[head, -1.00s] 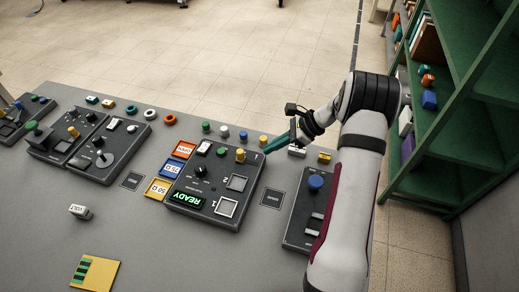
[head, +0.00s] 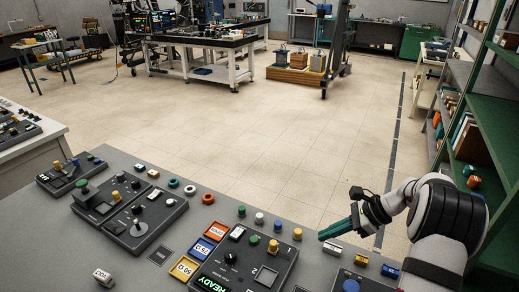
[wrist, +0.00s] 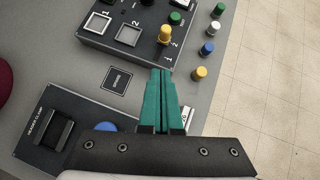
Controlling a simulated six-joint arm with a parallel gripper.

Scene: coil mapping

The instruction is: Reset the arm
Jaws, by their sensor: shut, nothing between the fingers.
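My gripper (head: 322,237) has teal fingers that are shut with nothing between them. In the head view it hangs above the back right part of the grey table (head: 330,278), to the right of the control box with the READY display (head: 243,265). In the wrist view the fingers (wrist: 159,72) point toward that box's edge, near its yellow knob (wrist: 165,34). My arm comes in from the right side of the head view.
A panel with a blue button (wrist: 106,127) lies below the fingers in the wrist view. Several coloured pegs and rings line the table's back edge. Green shelves (head: 490,120) stand at the right.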

